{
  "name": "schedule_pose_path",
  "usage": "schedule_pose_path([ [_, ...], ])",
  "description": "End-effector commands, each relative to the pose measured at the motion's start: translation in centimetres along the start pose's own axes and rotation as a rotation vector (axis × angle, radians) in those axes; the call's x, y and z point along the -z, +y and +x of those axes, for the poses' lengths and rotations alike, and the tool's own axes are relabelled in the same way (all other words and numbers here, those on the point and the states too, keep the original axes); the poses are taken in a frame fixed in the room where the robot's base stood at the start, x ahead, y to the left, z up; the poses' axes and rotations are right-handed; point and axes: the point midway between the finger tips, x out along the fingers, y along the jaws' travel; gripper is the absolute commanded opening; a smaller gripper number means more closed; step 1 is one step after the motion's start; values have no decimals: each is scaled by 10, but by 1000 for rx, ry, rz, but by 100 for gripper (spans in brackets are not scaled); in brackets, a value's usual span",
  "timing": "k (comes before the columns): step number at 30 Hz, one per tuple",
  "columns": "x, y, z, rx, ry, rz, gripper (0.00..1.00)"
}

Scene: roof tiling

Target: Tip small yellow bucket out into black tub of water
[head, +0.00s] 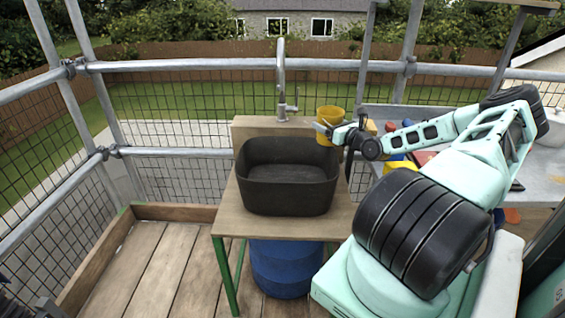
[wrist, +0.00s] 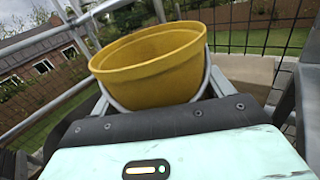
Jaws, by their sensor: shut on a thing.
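The small yellow bucket (head: 330,115) is in my gripper (head: 325,130), above the back right rim of the black tub. In the wrist view the bucket (wrist: 150,62) fills the upper middle, with its rim toward the camera and a grey handle at its sides. Its contents cannot be seen. My gripper (wrist: 155,108) is shut on it. The black tub (head: 287,203) stands on a small wooden table (head: 228,220). A dark surface shows in the tub; I cannot tell the water level.
A tall metal tap (head: 281,80) rises behind the tub. A blue barrel (head: 285,265) stands under the table. A grey bench (head: 540,170) at the right holds several items, including a yellow one (head: 398,166). Scaffold rails (head: 200,66) and mesh enclose the deck. The planks at left are clear.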

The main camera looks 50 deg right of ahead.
Motion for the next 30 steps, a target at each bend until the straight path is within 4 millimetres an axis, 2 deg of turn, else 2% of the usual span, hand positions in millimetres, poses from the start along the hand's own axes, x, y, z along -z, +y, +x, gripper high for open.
schedule_pose_path([
  [1,11,-1,0,0,-1,0,56],
  [6,19,-1,0,0,-1,-1,56],
  [20,19,1,0,0,4,-13,56],
  [30,22,8,3,1,48,-140,56],
])
